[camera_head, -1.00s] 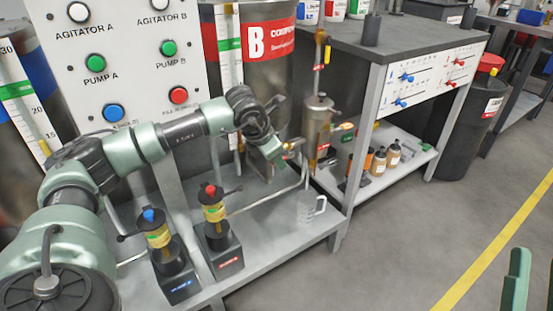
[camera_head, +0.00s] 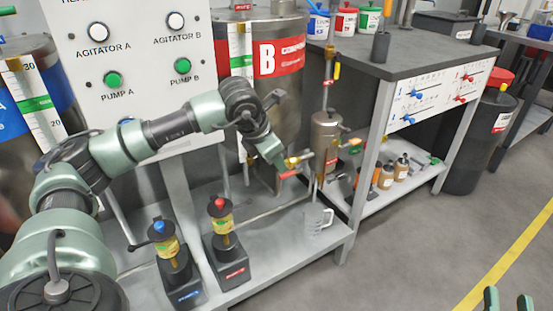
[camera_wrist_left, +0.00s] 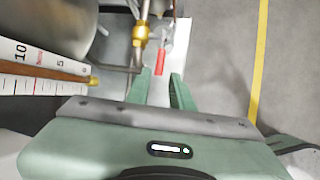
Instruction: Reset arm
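My left gripper (camera_head: 277,160) is beside the brass valve (camera_head: 297,160) with a red lever on the pipework below tank B. In the left wrist view its two green fingers (camera_wrist_left: 158,90) are apart with nothing between them. The red lever (camera_wrist_left: 160,62) lies just beyond the fingertips, below the brass fitting (camera_wrist_left: 140,33). In the head view the red lever (camera_head: 289,174) shows near the fingertips; I cannot tell whether they touch. My right gripper (camera_head: 508,300) shows only as two separate green fingertips at the bottom right edge, over the floor.
A clear measuring jug (camera_head: 316,219) stands on the lower shelf below the valve. Two pumps, blue-topped (camera_head: 164,240) and red-topped (camera_head: 222,222), stand nearer. A button panel (camera_head: 142,80) is behind my left arm. Small bottles (camera_head: 387,175) stand on the right shelf.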

